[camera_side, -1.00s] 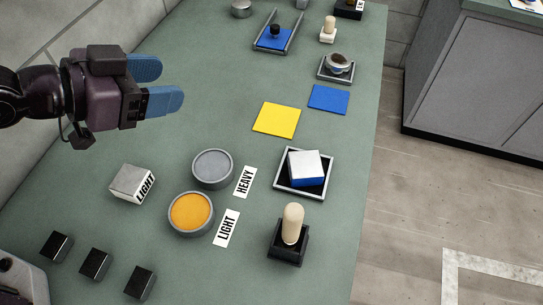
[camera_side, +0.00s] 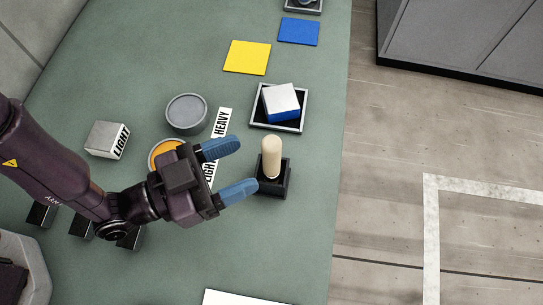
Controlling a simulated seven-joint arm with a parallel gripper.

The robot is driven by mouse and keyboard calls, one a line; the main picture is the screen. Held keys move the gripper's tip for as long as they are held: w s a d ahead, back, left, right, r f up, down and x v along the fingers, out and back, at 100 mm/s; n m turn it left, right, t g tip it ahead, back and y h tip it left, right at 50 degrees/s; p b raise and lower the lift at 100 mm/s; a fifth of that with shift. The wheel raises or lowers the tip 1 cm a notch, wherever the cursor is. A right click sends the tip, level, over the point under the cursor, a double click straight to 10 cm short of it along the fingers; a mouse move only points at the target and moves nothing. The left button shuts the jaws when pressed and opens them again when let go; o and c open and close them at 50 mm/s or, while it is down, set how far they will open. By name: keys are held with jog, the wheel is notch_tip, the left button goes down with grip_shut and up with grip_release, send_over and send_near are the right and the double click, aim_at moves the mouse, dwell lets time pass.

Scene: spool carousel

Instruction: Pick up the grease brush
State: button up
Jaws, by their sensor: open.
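The grease brush appears to be the upright piece with a cream, rounded handle (camera_side: 271,157). It stands in a small black square holder (camera_side: 281,188), and its lower end is hidden inside. My gripper (camera_side: 239,168) is open and empty, with its two blue fingers pointing right toward the handle. The fingertips are just left of the handle, one toward the upper left and one toward the lower left. I cannot tell whether the lower finger touches the holder.
A black tray (camera_side: 303,122) with a white and blue block (camera_side: 281,101) lies behind the holder. A grey round tub (camera_side: 187,113) and an orange-filled tub (camera_side: 158,149), partly hidden by my gripper, are to the left. The table's right edge is close to the holder.

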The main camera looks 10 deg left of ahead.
aim_at(272, 164)
jog(key=x, duration=0.7)
jog(key=shift+w+d, duration=0.25)
jog(key=shift+w, duration=0.05)
jog(key=shift+r, duration=0.1)
jog(key=c, duration=1)
